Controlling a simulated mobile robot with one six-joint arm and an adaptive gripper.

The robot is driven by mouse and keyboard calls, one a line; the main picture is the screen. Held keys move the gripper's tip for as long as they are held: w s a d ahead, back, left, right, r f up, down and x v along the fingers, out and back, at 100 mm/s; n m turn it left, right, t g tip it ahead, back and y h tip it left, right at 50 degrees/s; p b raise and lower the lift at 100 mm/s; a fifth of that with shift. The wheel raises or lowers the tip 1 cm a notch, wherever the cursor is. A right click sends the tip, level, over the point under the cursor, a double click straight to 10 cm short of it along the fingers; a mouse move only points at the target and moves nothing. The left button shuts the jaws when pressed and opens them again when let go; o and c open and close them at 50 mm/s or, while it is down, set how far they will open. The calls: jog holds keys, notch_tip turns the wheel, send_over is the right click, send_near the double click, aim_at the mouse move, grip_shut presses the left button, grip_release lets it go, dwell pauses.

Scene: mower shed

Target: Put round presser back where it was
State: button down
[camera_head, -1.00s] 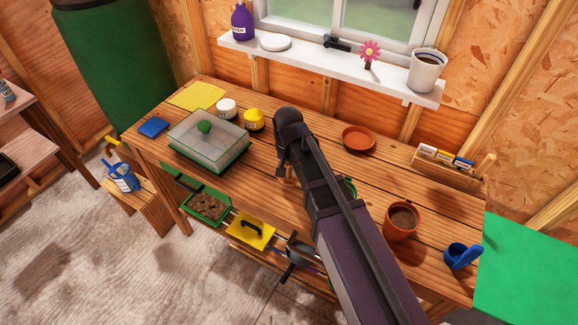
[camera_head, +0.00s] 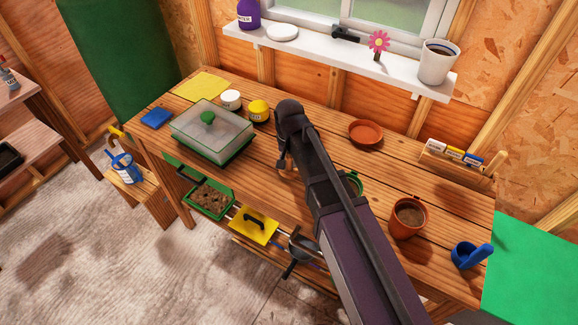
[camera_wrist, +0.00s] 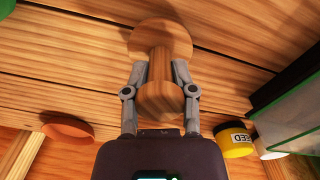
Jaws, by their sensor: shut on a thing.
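The round presser (camera_wrist: 161,42) is a wooden piece with a flat round disc, a stem and a round knob at the handle end. In the wrist view my gripper (camera_wrist: 160,84) is shut on its stem, with one finger on each side. In the head view my arm hides most of the gripper and the presser, above the middle of the wooden bench (camera_head: 240,168). I cannot tell whether the disc touches the bench top.
A lidded seed tray (camera_head: 212,138), white jar (camera_head: 231,99) and yellow jar (camera_head: 259,111) stand left of my arm. A terracotta saucer (camera_head: 365,132), soil-filled pot (camera_head: 408,218), blue scoop (camera_head: 468,256) and wooden rack (camera_head: 445,168) are to the right.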

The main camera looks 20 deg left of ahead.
jog(key=shift+f+b, duration=0.35)
jog(key=shift+f, duration=0.3)
jog(key=shift+d, duration=0.1)
jog(key=shift+f, duration=0.2)
jog(key=shift+c, duration=2.1)
grip_release()
jog(key=shift+r, duration=0.2)
notch_tip(320, 180, up, 12)
jog(key=p, duration=1.2)
